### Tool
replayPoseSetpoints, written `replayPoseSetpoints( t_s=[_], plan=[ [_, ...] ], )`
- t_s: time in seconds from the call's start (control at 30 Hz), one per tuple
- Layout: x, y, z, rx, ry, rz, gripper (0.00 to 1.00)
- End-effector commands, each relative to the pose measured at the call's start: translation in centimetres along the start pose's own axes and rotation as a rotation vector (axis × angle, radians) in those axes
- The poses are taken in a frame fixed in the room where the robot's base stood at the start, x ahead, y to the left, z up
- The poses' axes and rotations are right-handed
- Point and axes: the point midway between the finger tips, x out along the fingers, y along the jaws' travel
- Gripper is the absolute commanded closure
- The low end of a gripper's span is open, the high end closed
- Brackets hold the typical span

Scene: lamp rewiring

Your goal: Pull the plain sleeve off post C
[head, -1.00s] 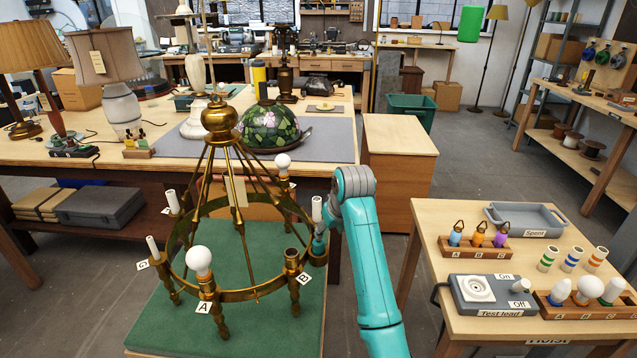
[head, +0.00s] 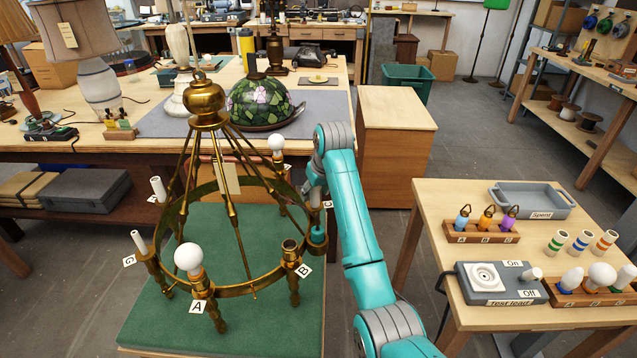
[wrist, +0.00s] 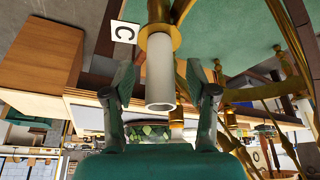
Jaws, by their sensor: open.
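The plain white sleeve (wrist: 160,78) stands on a brass post cup (wrist: 160,32) beside a tag marked C (wrist: 125,31) in the wrist view, which is upside down. The sleeve's open end faces my camera. My gripper (wrist: 161,84) is open, with one finger on each side of the sleeve and a visible gap on both sides. In the head view my arm reaches the right side of the brass chandelier (head: 207,105), and the contact area around post C is partly hidden by my arm.
A white bulb (head: 188,258) is on post A, and post B (head: 291,248) has an empty cup. Brass chandelier rods rise close to my gripper. A side table at right holds a Spent tray (head: 530,213), the test lead box (head: 500,297) and racks of bulbs.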

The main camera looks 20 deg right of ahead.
Motion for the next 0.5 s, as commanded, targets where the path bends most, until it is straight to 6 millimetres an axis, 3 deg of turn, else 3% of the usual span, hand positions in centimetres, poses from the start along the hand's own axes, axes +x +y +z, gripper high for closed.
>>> replayPoseSetpoints(
  t_s=[0.2, 0.5],
  plan=[
    [2.2, 0.0, 0.0, 0.000, -0.001, 0.000, 0.43],
    [2.7, 0.0, 0.0, 0.000, 0.000, 0.000, 0.43]
  ],
)
